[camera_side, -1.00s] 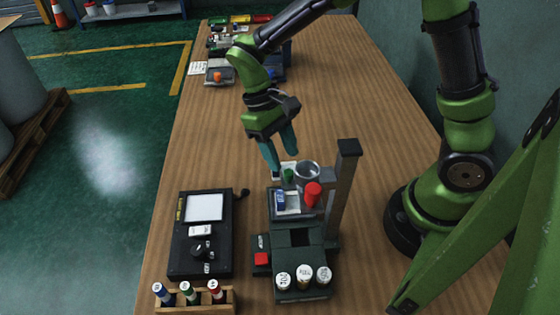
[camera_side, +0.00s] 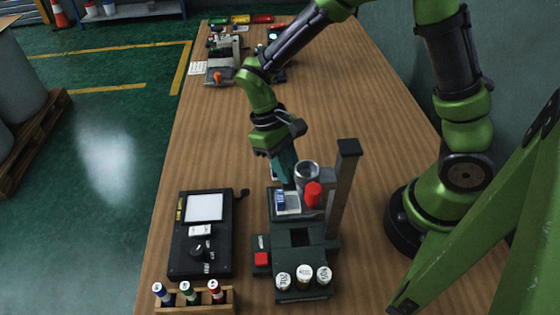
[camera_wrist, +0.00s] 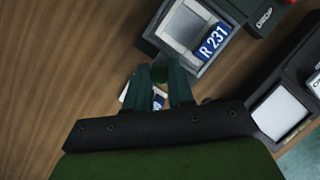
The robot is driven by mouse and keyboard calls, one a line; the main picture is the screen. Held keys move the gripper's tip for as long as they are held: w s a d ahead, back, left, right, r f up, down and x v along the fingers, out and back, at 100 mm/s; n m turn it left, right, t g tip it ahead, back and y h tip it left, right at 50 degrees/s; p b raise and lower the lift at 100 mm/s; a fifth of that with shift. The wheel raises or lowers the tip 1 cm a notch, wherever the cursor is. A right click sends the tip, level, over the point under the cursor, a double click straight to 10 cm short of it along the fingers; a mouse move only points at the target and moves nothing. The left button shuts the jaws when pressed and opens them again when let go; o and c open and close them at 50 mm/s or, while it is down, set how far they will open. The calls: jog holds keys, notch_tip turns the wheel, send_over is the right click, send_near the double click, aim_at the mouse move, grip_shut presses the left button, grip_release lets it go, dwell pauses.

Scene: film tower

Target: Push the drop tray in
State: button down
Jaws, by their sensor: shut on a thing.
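The drop tray (camera_side: 291,208) is a pale shallow tray at the far end of the dark tower machine. A blue label (camera_side: 280,199) stands in it and reads R 231 in the wrist view (camera_wrist: 214,41). My gripper (camera_side: 289,184) points down at the tray's far end. In the wrist view its two fingers (camera_wrist: 164,75) are shut on a small dark green knob (camera_wrist: 158,74) beside the tray's outer wall (camera_wrist: 174,57). In the side view the fingers hide the knob.
An upright post (camera_side: 343,190), a grey metal cup (camera_side: 307,173) and a red cylinder (camera_side: 313,194) stand close by the tray. A red button (camera_side: 261,259), several white-topped canisters (camera_side: 303,276) and a black box (camera_side: 202,255) are nearer.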

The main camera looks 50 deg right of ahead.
jog(key=s+a, duration=0.2)
jog(key=a, duration=0.1)
jog(key=shift+s, duration=0.4)
jog(key=c, duration=1)
grip_release()
jog(key=shift+d, duration=0.1)
jog(key=v, duration=1.7)
